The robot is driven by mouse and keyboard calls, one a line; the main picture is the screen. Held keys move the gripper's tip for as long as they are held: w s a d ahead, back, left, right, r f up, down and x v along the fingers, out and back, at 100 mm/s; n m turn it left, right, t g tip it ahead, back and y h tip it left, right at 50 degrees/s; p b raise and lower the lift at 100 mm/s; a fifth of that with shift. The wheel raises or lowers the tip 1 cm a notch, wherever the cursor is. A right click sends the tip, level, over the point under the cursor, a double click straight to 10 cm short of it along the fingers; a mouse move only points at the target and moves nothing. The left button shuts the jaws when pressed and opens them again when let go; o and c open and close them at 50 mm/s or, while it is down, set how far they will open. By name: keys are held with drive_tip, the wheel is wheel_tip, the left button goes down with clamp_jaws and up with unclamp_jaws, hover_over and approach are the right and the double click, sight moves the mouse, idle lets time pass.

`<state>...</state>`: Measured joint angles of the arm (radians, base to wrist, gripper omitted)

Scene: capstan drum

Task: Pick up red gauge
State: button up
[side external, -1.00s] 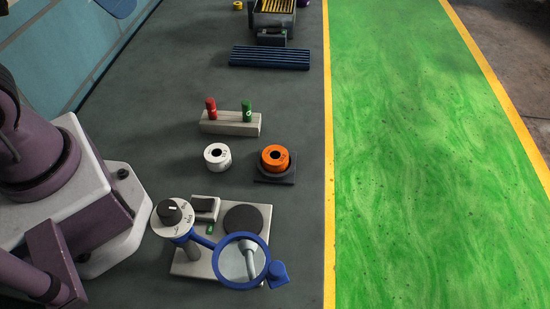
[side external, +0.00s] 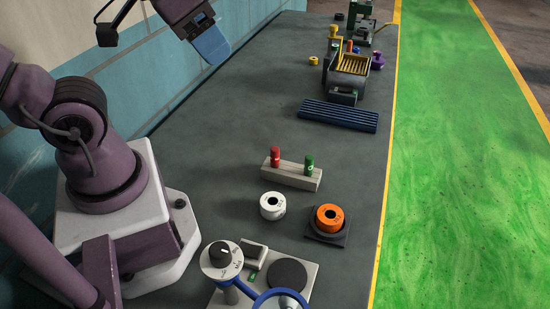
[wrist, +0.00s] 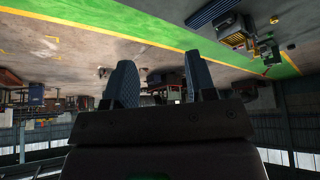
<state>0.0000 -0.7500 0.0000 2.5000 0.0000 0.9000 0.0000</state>
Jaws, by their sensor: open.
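The red gauge (side external: 275,157) is a small red peg-like piece. It stands upright in the left end of a beige block (side external: 288,176), with a green gauge (side external: 309,164) in the right end. My gripper (side external: 212,45) is high at the top of the side view, to the left of the bench and well apart from the red gauge. In the wrist view its two blue padded fingers (wrist: 162,82) stand apart with nothing between them. The red gauge cannot be made out in the wrist view.
A white ring (side external: 272,206) and an orange ring (side external: 329,217) on a dark square base sit in front of the block. A blue ribbed mat (side external: 338,116) lies behind it. A knob panel with a blue-rimmed magnifier (side external: 280,298) is at the front. Bench around the block is clear.

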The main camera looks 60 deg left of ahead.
idle(0.3)
drive_tip(key=n+g, duration=0.6)
drive_tip(key=n, duration=1.1)
approach(275, 148)
drive_tip(key=shift+s+d+n, duration=0.1)
drive_tip(key=shift+d+n, duration=0.05)
drive_tip(key=shift+n, duration=0.25)
wheel_tip(275, 148, down, 13)
drive_tip(key=shift+s+r, duration=0.1)
drive_tip(key=shift+r, duration=0.05)
drive_tip(key=shift+c, duration=0.2)
